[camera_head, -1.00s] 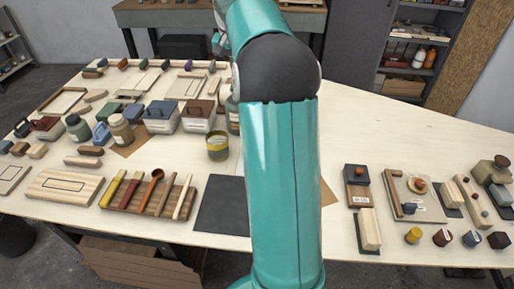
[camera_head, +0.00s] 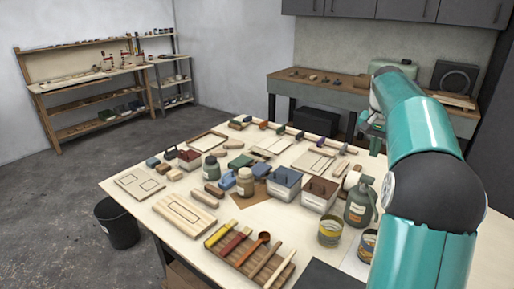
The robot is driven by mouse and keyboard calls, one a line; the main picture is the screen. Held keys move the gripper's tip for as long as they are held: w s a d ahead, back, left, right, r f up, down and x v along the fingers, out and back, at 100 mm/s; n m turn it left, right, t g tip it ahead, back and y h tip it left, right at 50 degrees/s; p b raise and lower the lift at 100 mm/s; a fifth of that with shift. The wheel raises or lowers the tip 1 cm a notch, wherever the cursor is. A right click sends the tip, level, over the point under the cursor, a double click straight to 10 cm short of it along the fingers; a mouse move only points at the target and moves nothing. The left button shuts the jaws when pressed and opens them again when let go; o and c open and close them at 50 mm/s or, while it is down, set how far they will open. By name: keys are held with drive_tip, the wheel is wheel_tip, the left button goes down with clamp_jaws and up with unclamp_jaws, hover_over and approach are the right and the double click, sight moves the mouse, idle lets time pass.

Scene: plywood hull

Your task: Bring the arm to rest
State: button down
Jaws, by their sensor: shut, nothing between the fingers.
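My teal arm (camera_head: 428,175) rises at the right side of the view, with a dark elbow joint, and bends away toward the back. My gripper (camera_head: 374,146) shows small at the far end of the arm, above the far right part of the table. It is shut and empty, apart from the objects on the table. Part of it is hidden by my arm.
The plywood table (camera_head: 130,205) carries blocks, jars, bins (camera_head: 283,190), a tool rack (camera_head: 245,262) and a grey-green bottle (camera_head: 360,205) near my arm. A workbench (camera_head: 290,85) stands behind. Shelves (camera_head: 75,105), a black bucket (camera_head: 118,222) and open floor lie left.

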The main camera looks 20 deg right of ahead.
drive_tip(key=s+a+r+n+t, duration=0.1)
drive_tip(key=s+a+n, duration=0.25)
drive_tip(key=a, duration=0.85)
drive_tip(key=s+a+r+n+t, duration=0.15)
drive_tip(key=s+a, duration=0.35)
drive_tip(key=a, duration=0.6)
drive_tip(key=s+a+f+n+t+y, duration=0.1)
drive_tip(key=s+a+f+n, duration=0.1)
drive_tip(key=s+a+f, duration=0.3)
drive_tip(key=s+a+f+n+y, duration=0.1)
drive_tip(key=s+a+f+n, duration=0.2)
drive_tip(key=s+a, duration=0.5)
drive_tip(key=s+f, duration=0.1)
drive_tip(key=s, duration=0.2)
drive_tip(key=shift+a+f+t, duration=0.2)
drive_tip(key=shift+f+t, duration=0.15)
drive_tip(key=shift+f, duration=0.05)
drive_tip(key=shift+s+d, duration=0.1)
